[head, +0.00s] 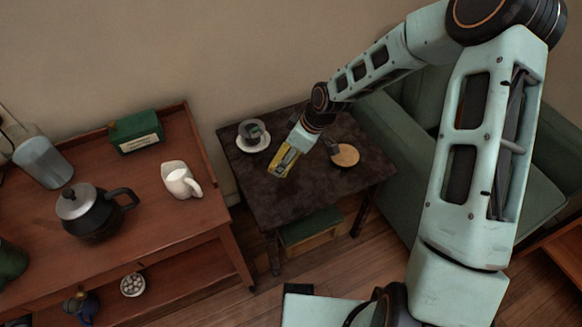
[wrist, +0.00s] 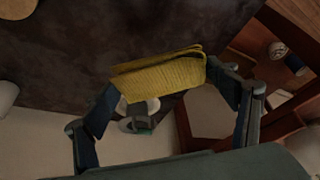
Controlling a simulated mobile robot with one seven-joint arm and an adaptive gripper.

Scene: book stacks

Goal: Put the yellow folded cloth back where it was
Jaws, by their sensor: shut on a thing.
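The yellow folded cloth (wrist: 160,72) is held between the two fingers of my gripper (wrist: 168,88) in the wrist view. In the head view the cloth (head: 281,163) shows as a small yellow patch at the tip of my gripper (head: 284,160), over the dark side table (head: 290,205). I cannot tell whether the cloth touches the tabletop. My gripper is shut on the cloth, between a saucer with a cup on its left and a round wooden disc on its right.
The white saucer (head: 244,146) carries a dark cup (head: 253,132). The round wooden disc (head: 345,155) lies near the right side. A wooden cabinet (head: 145,225) at left holds a kettle (head: 92,212), white jug (head: 179,181) and green box (head: 136,133). A green armchair (head: 400,150) stands right.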

